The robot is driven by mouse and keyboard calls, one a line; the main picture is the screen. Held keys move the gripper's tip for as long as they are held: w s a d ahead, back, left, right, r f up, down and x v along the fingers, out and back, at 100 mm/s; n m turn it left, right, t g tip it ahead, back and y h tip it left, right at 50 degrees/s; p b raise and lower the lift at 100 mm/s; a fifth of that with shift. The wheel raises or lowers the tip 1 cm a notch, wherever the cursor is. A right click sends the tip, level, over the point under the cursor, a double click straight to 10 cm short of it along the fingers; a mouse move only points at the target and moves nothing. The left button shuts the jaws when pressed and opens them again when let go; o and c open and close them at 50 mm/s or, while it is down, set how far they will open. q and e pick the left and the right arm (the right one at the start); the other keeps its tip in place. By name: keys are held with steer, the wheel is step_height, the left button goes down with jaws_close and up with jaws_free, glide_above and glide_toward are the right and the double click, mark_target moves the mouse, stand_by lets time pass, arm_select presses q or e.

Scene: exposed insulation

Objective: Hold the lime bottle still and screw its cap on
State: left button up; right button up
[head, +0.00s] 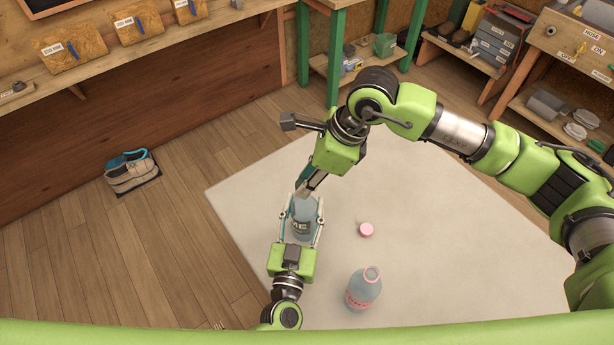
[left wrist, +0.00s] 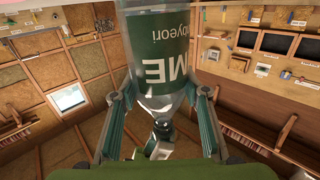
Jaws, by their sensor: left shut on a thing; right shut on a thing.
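In the left wrist view the right gripper shows small beyond the bottle's neck.
A second bottle (head: 363,289) with a pink label stands open on the mat (head: 420,250), right of my left gripper. A loose pink cap (head: 366,230) lies behind it. Shoes (head: 131,172) sit on the wooden floor at left. Shelves and a green-legged bench line the back.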

steer(key=shift+f, duration=0.3)
